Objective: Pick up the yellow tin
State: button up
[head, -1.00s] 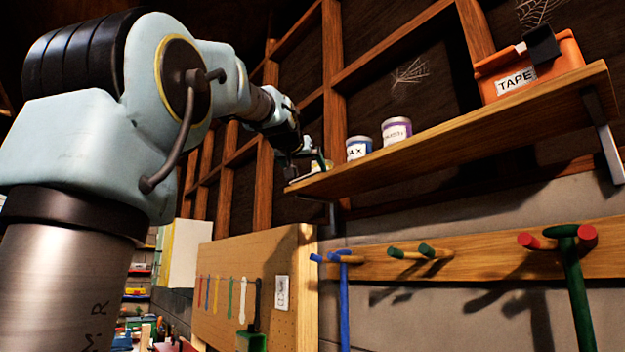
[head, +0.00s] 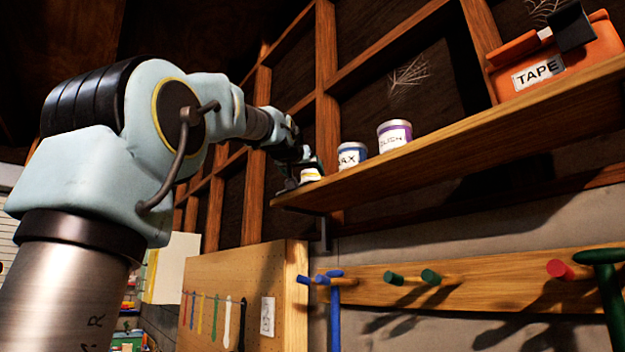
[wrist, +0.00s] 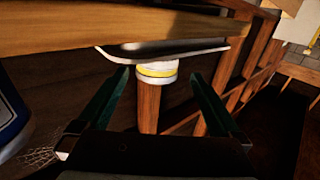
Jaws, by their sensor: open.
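The yellow tin, white with a yellow band, shows in the wrist view (wrist: 157,72), where the picture is upside down. It also shows small in the head view (head: 310,174), at the left end of the wooden shelf (head: 440,155), partly hidden by my gripper. It seems to stand on a shallow pale dish (wrist: 190,47) on the shelf. My gripper (wrist: 160,75) is open and empty, its two dark green fingers apart. The tin appears between the fingertip lines, at or just beyond the tips. I cannot tell whether anything touches.
A blue-banded tin (head: 352,155) and a purple-banded tin (head: 394,136) stand farther right on the shelf; the blue one is close beside my gripper in the wrist view (wrist: 10,115). An orange TAPE box (head: 560,60) sits at the right. Below is a peg rail (head: 460,290).

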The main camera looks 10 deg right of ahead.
aim_at(310, 177)
jog(key=p+x, duration=0.4)
jog(key=x, duration=0.1)
jog(key=shift+w+d, duration=0.2)
jog(key=shift+d, duration=0.15)
jog(key=shift+w+f, duration=0.1)
jog(key=shift+w, duration=0.05)
jog(key=shift+c, duration=0.2)
jog(key=c, duration=1.4)
